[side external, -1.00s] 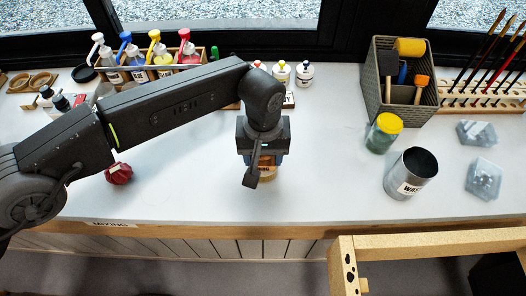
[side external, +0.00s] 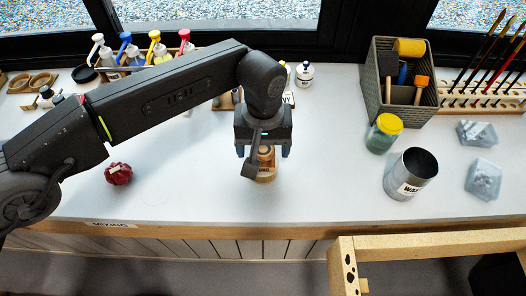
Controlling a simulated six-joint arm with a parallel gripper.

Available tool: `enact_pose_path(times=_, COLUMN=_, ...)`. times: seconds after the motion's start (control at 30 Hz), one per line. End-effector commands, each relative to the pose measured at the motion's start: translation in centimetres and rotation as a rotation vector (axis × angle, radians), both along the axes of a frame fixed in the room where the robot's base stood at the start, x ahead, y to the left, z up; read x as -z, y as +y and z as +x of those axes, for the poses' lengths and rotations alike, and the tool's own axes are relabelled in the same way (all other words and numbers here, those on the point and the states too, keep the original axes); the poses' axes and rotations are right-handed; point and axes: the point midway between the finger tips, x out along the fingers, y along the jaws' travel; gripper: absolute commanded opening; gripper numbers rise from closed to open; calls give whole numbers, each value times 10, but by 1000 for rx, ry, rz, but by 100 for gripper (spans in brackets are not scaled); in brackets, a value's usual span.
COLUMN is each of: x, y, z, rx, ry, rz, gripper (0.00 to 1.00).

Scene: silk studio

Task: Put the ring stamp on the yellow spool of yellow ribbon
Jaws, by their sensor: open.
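My gripper (side external: 264,152) is above the middle of the white worktop, pointing down, with its blue-tipped fingers apart. Directly below and partly between the fingers is a small brown wooden piece (side external: 266,156), which looks like the ring stamp. It appears upright on a wider, tan-yellow round piece (side external: 267,178), which looks like the yellow spool. My gripper hides part of both, so I cannot tell exactly how the stamp sits. The fingers look clear of the stamp's sides.
A dark red bundle (side external: 118,174) lies to the left. A jar with a yellow lid (side external: 384,133) and a metal waste can (side external: 411,174) stand right. A grey basket of tools (side external: 398,80) is behind them. The worktop around my gripper is mostly clear.

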Motion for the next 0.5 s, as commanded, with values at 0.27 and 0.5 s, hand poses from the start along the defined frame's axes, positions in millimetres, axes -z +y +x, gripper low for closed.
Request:
enact_pose_path(times=0.27, x=-37, y=0, z=0, rx=0, ry=-1, rz=-1, gripper=78)
enact_pose_path(times=0.5, x=-43, y=0, z=0, rx=0, ry=0, rz=0, gripper=78)
